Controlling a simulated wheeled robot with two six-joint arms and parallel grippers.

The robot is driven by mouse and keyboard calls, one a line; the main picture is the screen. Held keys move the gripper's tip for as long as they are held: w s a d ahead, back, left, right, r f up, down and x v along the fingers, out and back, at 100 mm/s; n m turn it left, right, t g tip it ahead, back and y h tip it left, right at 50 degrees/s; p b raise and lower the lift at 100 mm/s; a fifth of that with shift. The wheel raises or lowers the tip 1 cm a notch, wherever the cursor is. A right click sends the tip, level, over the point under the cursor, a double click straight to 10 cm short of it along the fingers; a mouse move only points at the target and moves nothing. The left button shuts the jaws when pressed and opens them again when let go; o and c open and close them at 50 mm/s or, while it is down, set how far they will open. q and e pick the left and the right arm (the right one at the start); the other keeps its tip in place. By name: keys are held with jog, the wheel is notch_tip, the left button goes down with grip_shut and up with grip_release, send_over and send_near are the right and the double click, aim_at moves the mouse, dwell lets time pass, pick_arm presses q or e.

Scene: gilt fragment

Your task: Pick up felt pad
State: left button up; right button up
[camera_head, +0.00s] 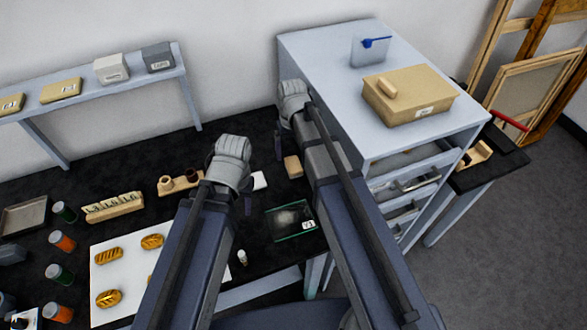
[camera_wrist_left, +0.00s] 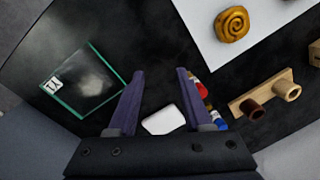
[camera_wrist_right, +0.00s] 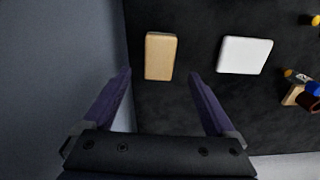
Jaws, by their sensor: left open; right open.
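A flat white pad with rounded corners (camera_head: 260,181), which looks like the felt pad, lies on the black tabletop. In the left wrist view the pad (camera_wrist_left: 163,120) shows between the fingers of my open left gripper (camera_wrist_left: 159,76), below them and not held. In the right wrist view the pad (camera_wrist_right: 245,55) lies right of my open right gripper (camera_wrist_right: 160,75). A tan block (camera_wrist_right: 160,55) lies between and just beyond the right fingertips in that view. Both grippers are empty above the table; my left gripper (camera_head: 248,203) partly hides the pad's surroundings in the head view.
A glass plate with a label (camera_head: 291,221) lies in front of the pad. A wooden holder with cups (camera_head: 180,183) is to its left. A white board (camera_head: 103,276) bears golden ornaments. A pale drawer cabinet (camera_head: 310,60) rises close beside my right arm.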

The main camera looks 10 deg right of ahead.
aim_at(294, 164)
pick_arm(q)
jog(key=shift+f+b, duration=2.65)
pick_arm(e)
jog(key=shift+s+d+f, duration=0.1)
jog(key=shift+s+f, duration=0.1)
jog(key=shift+f, duration=1.15)
jog(key=shift+s+d+f, duration=0.1)
jog(key=shift+s+f, duration=0.05)
jog(key=shift+f, duration=1.15)
pick_arm(q)
jog(key=shift+r, duration=0.1)
pick_arm(e)
jog(key=shift+r, duration=0.1)
jog(key=c, duration=1.4)
jog(key=shift+c, duration=0.2)
pick_arm(q)
notch_tip(294, 164, up, 10)
jog(key=p, duration=1)
pick_arm(e)
notch_tip(294, 164, up, 10)
